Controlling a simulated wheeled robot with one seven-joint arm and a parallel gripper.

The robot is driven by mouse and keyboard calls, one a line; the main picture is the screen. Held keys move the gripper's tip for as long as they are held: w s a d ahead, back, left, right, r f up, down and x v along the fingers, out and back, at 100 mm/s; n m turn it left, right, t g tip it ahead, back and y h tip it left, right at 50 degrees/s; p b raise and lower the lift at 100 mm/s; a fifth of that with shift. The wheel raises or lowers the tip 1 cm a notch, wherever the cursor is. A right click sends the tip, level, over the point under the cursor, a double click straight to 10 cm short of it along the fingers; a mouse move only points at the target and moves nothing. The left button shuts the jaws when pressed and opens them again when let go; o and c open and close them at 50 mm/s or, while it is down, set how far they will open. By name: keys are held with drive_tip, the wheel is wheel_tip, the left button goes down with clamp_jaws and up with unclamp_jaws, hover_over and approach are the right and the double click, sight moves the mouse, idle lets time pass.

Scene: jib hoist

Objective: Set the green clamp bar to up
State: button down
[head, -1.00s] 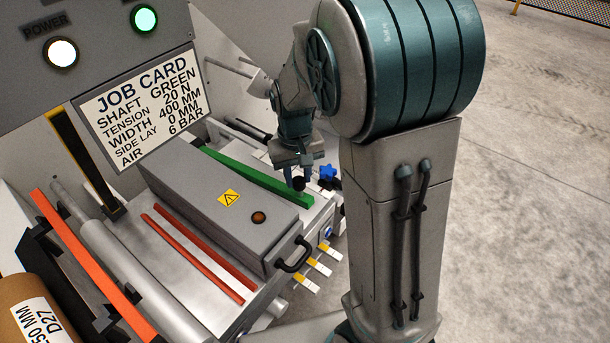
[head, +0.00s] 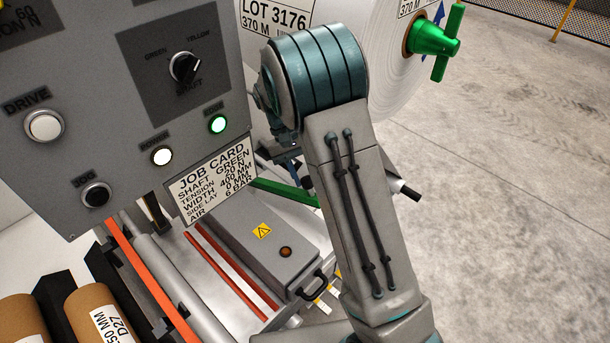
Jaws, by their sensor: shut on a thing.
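My gripper (head: 306,181) is at the right end of the bar, small and partly hidden by my own arm. It is shut on the bar's dark end knob, though the fingers' contact is hard to see now.
The grey box (head: 255,245) with a warning sign and black handle (head: 313,287) stands in front. The control panel (head: 120,100) and job card (head: 213,180) are at left. A white roll (head: 375,60) with a green chuck (head: 430,38) is behind. Open floor lies right.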

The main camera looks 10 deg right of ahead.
drive_tip(key=shift+p+v, duration=0.5)
drive_tip(key=shift+v, duration=0.25)
drive_tip(key=shift+a, duration=0.15)
